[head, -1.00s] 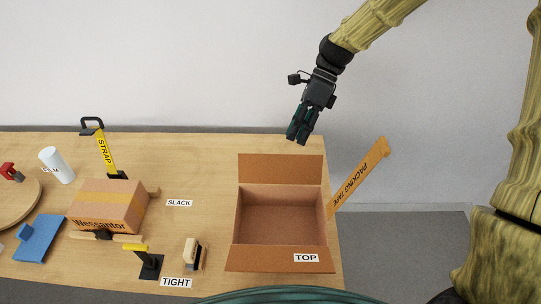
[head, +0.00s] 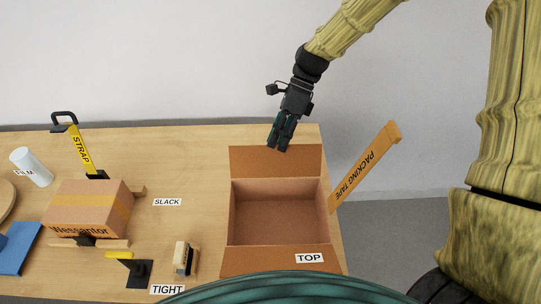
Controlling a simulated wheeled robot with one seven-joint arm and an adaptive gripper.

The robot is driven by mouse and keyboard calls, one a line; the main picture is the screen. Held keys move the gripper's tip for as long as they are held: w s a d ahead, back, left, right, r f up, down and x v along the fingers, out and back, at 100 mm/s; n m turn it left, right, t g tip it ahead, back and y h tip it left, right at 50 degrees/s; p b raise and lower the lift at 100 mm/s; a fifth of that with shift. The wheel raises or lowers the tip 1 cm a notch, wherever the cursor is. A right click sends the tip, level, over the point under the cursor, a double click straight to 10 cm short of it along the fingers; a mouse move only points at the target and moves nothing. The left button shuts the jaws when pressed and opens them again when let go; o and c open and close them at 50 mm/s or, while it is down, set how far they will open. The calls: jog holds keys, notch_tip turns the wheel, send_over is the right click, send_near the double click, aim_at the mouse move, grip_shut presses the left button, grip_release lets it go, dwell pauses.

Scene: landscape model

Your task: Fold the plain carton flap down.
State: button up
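The open brown carton (head: 325,213) stands at the table's right end, its inside empty. Its plain back flap (head: 305,163) stands out from the far rim, away from the opening. The front flap (head: 250,262) is folded outward and carries a TOP label (head: 310,258). My gripper (head: 280,147) points down at the plain flap's far edge, its fingers close together and holding nothing. The fingertips overlap that edge in the picture; I cannot tell whether they touch it.
A PACKING TAPE strip (head: 365,165) sticks up from the carton's right side. A strapped carton (head: 88,210) stands left, with a yellow STRAP lever (head: 82,152) behind it. A wooden-handled tool (head: 181,258) and black stand (head: 138,272) are near the front. Table between the cartons is mostly clear.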

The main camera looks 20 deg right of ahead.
aim_at(271, 156)
jog(key=shift+p+x, duration=0.5)
jog(key=shift+x, duration=2.55)
jog(key=shift+c, duration=0.4)
grip_shut()
